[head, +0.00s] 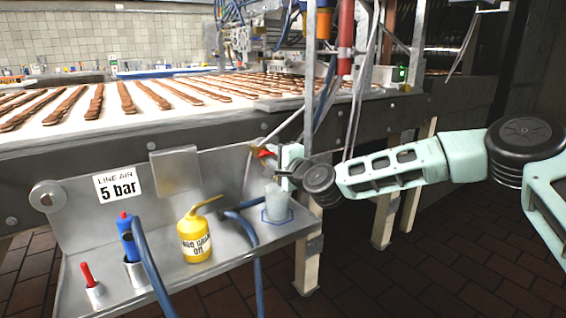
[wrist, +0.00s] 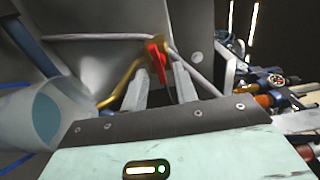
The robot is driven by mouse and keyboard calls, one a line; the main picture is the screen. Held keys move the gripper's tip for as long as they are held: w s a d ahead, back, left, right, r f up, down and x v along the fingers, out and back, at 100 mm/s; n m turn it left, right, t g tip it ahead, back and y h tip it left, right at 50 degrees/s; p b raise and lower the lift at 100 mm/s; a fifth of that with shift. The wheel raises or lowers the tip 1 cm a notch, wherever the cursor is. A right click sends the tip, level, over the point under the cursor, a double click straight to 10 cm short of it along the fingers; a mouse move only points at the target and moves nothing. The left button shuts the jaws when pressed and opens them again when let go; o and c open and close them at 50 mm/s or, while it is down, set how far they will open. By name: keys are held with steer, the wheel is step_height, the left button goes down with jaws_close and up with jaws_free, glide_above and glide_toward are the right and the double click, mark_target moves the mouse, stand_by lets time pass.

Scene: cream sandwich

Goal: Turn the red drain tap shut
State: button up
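The red drain tap (head: 265,153) has a short red lever on a brass pipe, at the right end of the steel panel. In the wrist view the red lever (wrist: 157,60) stands between the fingertips of my gripper (wrist: 161,72). The two grey fingers are apart, with a gap visible beside the lever, so they look open around it rather than clamped. In the head view my gripper (head: 283,160) is at the tap and partly hides it. A translucent cup (head: 275,204) stands below the tap; it also shows in the wrist view (wrist: 45,115).
On the steel shelf (head: 225,252) stand a yellow oil can (head: 195,236), a blue tool (head: 128,236) with a hose, and a red-handled tool (head: 87,275). A "5 bar" sign (head: 117,187) is on the panel. The conveyor (head: 150,107) with biscuit strips runs above.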

steer(key=p+v, duration=0.2)
steer(key=v, duration=1.5)
steer(key=shift+s+d, duration=0.1)
steer(key=shift+d, duration=0.05)
